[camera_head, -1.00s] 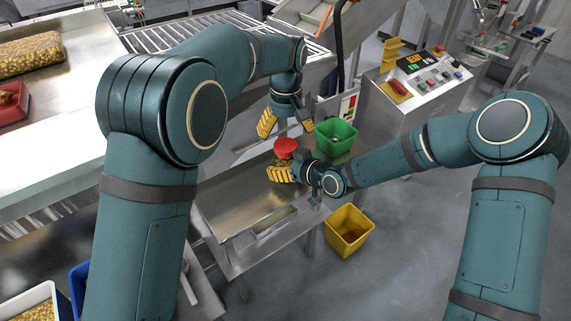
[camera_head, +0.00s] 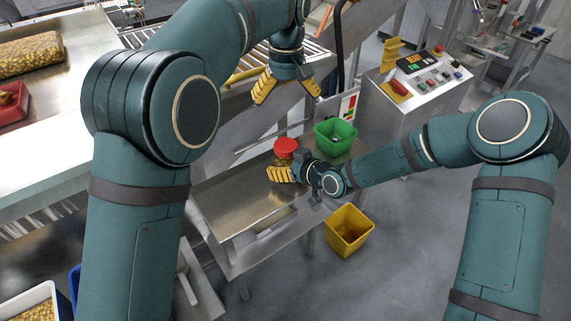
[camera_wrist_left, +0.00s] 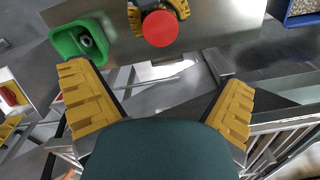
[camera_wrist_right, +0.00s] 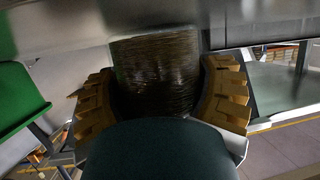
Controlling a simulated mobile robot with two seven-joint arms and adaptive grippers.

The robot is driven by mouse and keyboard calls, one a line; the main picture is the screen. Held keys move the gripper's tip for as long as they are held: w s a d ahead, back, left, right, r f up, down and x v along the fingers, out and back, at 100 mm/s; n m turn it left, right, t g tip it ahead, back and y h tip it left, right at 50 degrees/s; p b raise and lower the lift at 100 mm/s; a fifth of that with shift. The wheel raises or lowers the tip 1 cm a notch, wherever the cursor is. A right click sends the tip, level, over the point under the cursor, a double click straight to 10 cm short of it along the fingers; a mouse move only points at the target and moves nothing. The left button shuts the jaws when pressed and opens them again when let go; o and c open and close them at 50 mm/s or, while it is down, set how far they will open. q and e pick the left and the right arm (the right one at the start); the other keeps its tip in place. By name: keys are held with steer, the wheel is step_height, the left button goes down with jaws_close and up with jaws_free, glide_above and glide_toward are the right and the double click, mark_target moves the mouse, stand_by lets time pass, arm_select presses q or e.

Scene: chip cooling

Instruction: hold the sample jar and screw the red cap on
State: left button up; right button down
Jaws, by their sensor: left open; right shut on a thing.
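The red cap (camera_head: 286,146) sits on top of the sample jar in the head view, and I cannot tell how tightly. It also shows in the left wrist view (camera_wrist_left: 160,28). My right gripper (camera_head: 281,173) is shut around the sample jar, whose ridged body (camera_wrist_right: 156,75) fills the space between the yellow fingers in the right wrist view. My left gripper (camera_head: 287,92) is open and empty, above and apart from the cap. Most of the jar is hidden by the cap and my right fingers in the head view.
A green bin (camera_head: 335,137) stands just right of the jar on the metal table (camera_head: 232,203). A yellow bin (camera_head: 348,232) is below the table's front edge. A control panel (camera_head: 420,75) is at the right. The table is clear left of the jar.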

arm_select(q)
steer(key=shift+r, duration=1.4)
arm_select(e)
jaws_free()
steer(key=v, duration=1.2)
